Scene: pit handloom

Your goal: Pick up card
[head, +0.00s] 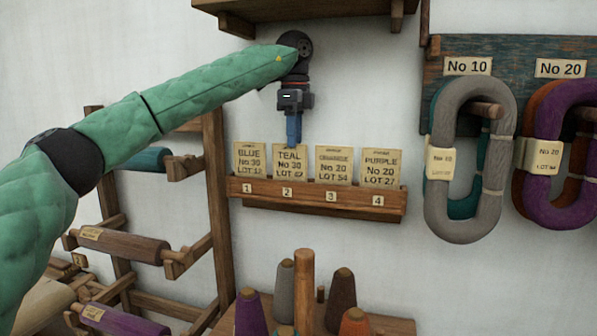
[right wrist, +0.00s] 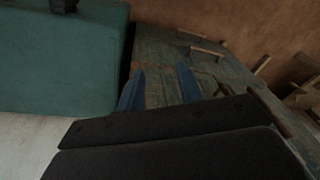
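Four cream cards stand in a row in a wooden wall rack (head: 370,205): the blue card (head: 249,160), the teal card (head: 290,166), the orange card (head: 333,167) and the purple card (head: 381,168), over slots numbered 1 to 4. My left gripper (head: 293,143) points down at the top edge of the teal card, its blue fingers overlapping that edge in the picture. I cannot tell whether they touch or grip the card. My right gripper (right wrist: 160,70) shows in the right wrist view with its blue fingers apart and nothing between them.
A grey yarn hank (head: 488,165) and a purple hank (head: 535,190) hang on pegs at the right. A wooden shelf (head: 310,8) is above my left gripper. Yarn cones (head: 341,298) stand below the rack. A spool frame (head: 217,200) is at the left.

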